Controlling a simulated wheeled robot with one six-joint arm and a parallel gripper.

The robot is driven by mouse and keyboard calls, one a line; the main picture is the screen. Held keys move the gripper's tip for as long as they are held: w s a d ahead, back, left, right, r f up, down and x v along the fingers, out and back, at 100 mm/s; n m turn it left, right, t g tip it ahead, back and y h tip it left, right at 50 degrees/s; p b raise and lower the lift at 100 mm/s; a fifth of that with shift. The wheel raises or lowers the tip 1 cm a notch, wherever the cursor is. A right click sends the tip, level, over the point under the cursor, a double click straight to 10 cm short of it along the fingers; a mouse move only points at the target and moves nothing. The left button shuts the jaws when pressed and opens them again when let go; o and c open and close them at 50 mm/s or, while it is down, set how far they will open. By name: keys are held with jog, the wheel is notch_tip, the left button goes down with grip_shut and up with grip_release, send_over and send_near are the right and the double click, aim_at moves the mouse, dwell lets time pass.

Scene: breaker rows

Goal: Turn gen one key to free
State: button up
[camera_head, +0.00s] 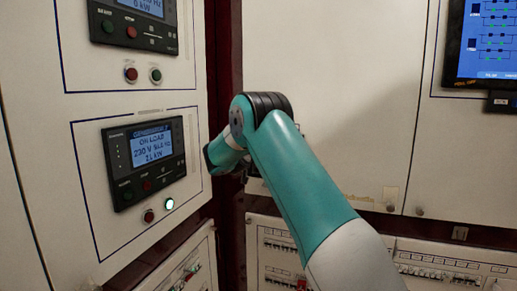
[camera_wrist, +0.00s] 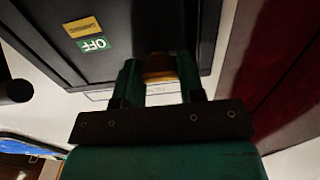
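My gripper (camera_wrist: 158,72) shows in the wrist view as two green fingers standing apart, their tips against or close to a dark panel or box. A small amber-brown piece (camera_wrist: 159,66) shows in the gap between the fingers; I cannot tell whether it is the key or whether the fingers touch it. A green OFF label (camera_wrist: 94,44) and a yellow label (camera_wrist: 83,27) are on the dark surface left of the fingers. In the head view my arm hides the fingertips and any key.
In the head view a generator controller (camera_head: 147,160) reads ON LOAD, with a red button (camera_head: 149,216) and a lit green button (camera_head: 169,204) below. Another controller (camera_head: 138,22) is above. Breaker rows (camera_head: 280,247) are low down. A blue screen (camera_head: 487,38) is at right.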

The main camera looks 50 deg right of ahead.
jog(key=shift+n, duration=0.3)
jog(key=n, duration=0.3)
jog(key=shift+n, duration=0.3)
jog(key=n+p, duration=0.1)
jog(key=n, duration=0.3)
jog(key=shift+n, duration=0.3)
jog(key=n+p, duration=0.2)
jog(key=n, duration=0.2)
jog(key=shift+w+f+n, duration=0.1)
jog(key=shift+n, duration=0.2)
jog(key=n+p, duration=0.1)
jog(key=n, duration=0.1)
jog(key=n+p, duration=0.1)
jog(key=n, duration=0.1)
jog(key=shift+f+n, duration=0.2)
jog(key=shift+n, duration=0.1)
jog(key=shift+p, duration=0.3)
jog(key=o, duration=0.9)
jog(key=shift+o, duration=0.2)
jog(key=shift+a, duration=0.15)
